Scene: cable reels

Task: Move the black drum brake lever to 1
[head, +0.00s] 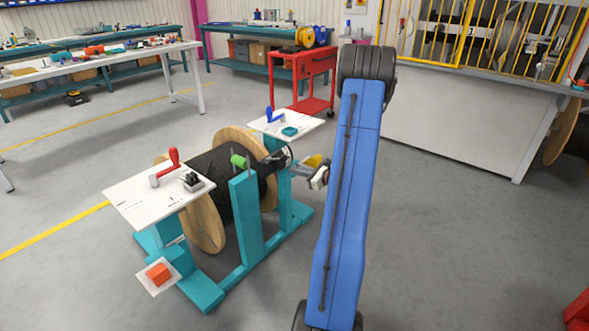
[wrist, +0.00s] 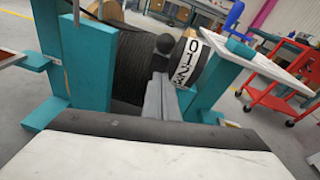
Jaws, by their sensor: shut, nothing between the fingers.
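The black drum brake lever shows in the wrist view as a round black knob (wrist: 165,44) in front of a black dial. The dial carries a white number band (wrist: 186,64) reading 0, 1, 2, 3 from top to bottom. The knob is left of the upper numbers; I cannot tell which number the lever marks. My gripper (wrist: 158,82) is shut and empty, its grey fingers just below the knob; I cannot tell whether they touch. In the head view the dark dial area (head: 284,157) is beside the reel's right end, with my wrist close to its right.
The cable reel (head: 213,170) sits in a teal stand with a post (head: 245,215) in front. A red cart (head: 300,80) stands behind. Floor is clear in front.

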